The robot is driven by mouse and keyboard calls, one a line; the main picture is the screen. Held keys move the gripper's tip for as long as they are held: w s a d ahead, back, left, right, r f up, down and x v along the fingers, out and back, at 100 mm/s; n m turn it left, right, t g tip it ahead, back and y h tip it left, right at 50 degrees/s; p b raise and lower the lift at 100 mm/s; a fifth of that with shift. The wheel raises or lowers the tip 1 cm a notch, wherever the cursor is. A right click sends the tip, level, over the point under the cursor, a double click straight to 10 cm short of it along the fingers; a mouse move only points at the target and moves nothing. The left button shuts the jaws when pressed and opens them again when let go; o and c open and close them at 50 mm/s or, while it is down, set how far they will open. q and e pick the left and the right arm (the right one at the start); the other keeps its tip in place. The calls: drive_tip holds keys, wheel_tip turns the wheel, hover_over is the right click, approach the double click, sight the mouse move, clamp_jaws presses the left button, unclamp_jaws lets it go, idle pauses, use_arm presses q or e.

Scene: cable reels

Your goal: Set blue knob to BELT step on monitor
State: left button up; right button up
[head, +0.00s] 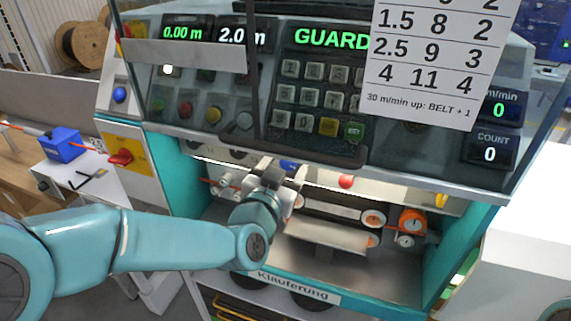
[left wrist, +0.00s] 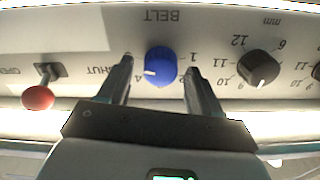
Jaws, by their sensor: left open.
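The blue knob (left wrist: 160,66) sits on the white panel under the upside-down word BELT in the left wrist view. Its white mark is on the picture-left side, towards what looks like a 4; a 1 stands to its right. My left gripper (left wrist: 159,70) is open, with one finger on each side of the knob; I cannot tell whether they touch it. In the head view the blue knob (head: 289,164) shows partly behind my left gripper (head: 283,171). The monitor (head: 330,40) reads GUARD in green, cut off by a card. My right gripper is not in view.
A card (head: 430,60) lists number rows and "30 m/min up: BELT + 1". A black mm knob (left wrist: 259,68) and a red-ball lever (left wrist: 38,97) marked OPEN and SHUT flank the blue knob. A clear framed guard (head: 258,75) stands before the keypad. Rollers (head: 340,211) lie below.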

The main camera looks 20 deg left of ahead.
use_arm(q)
drive_tip(key=c, duration=1)
drive_tip(key=shift+f+n+b, duration=0.15)
drive_tip(key=shift+n+b, duration=0.15)
drive_tip(key=shift+b, duration=0.2)
drive_tip(key=shift+c, duration=0.2)
drive_tip(key=n+b, duration=0.5)
drive_tip(key=b, duration=0.1)
drive_tip(key=shift+a+f+b, duration=0.1)
drive_tip(key=shift+b, duration=0.25)
drive_tip(key=shift+n+b, duration=1.45)
drive_tip(key=shift+n, duration=0.65)
drive_tip(key=shift+r, duration=0.2)
drive_tip(key=o, duration=1)
drive_tip(key=shift+o, duration=0.2)
drive_tip(key=shift+s, duration=0.1)
